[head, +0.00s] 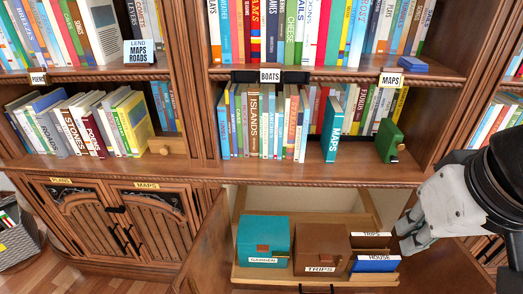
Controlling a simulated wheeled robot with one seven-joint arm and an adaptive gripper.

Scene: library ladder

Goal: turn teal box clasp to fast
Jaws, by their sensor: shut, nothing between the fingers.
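The teal box (264,233) sits at the left of a pulled-out wooden tray in the open lower cupboard. Its lid looks down. A small brown clasp (263,249) is on its front, above a white label. The clasp is too small to tell how it is turned. My gripper (403,240) is at the right, beside the tray's right end and well apart from the teal box. Its fingers are together, with nothing seen between them.
A brown box (322,243) labelled TRIPS stands right of the teal box. Right of it is a divided holder with a blue HOUSE section (375,264). An open cupboard door (205,250) stands at the left. Shelves of books rise above the tray.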

